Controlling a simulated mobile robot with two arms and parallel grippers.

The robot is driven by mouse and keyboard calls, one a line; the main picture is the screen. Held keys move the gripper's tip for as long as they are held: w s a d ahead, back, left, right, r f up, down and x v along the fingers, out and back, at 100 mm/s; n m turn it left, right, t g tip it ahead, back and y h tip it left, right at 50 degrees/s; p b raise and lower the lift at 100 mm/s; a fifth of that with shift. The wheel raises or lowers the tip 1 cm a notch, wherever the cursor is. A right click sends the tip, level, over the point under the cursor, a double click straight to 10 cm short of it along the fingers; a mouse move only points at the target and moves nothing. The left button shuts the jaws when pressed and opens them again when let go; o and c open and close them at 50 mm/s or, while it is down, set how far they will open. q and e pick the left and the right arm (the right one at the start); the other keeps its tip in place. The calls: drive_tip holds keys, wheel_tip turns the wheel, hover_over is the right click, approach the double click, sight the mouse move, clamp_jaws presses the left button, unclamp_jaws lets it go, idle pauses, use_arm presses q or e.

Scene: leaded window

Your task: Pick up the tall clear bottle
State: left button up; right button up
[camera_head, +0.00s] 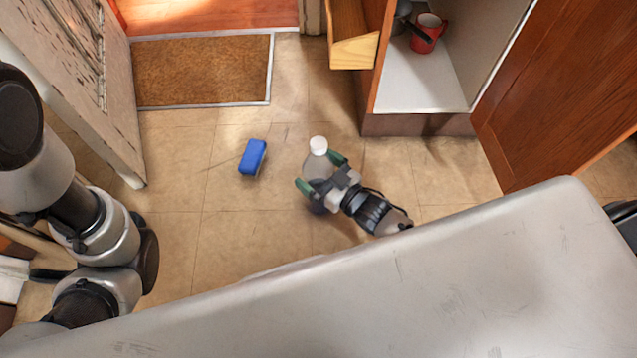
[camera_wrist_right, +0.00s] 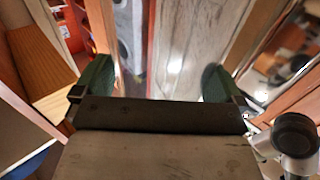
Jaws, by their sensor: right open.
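The tall clear bottle (camera_head: 314,166) with a white cap (camera_head: 318,146) appears to stand upright on the tiled floor, near the middle of the head view. My right gripper (camera_head: 320,173) is open, its green-tipped fingers on either side of the bottle's body in that view. The gripper hides the bottle's lower part, and I cannot tell whether the fingers touch it. In the right wrist view the open fingers (camera_wrist_right: 158,82) show, but I cannot make out the bottle clearly between them. My left arm is at the left of the head view, its gripper out of sight.
A blue sponge (camera_head: 253,157) lies left of the bottle. A large pale scuffed surface (camera_head: 450,285) fills the foreground and hides part of my right arm. An open cupboard (camera_head: 420,85) holds a red mug (camera_head: 429,32). A brown mat (camera_head: 200,72) lies behind; floor around the sponge is clear.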

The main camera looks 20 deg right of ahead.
drive_tip(key=shift+c, duration=0.2)
drive_tip(key=shift+r, duration=0.1)
drive_tip(key=c, duration=1.4)
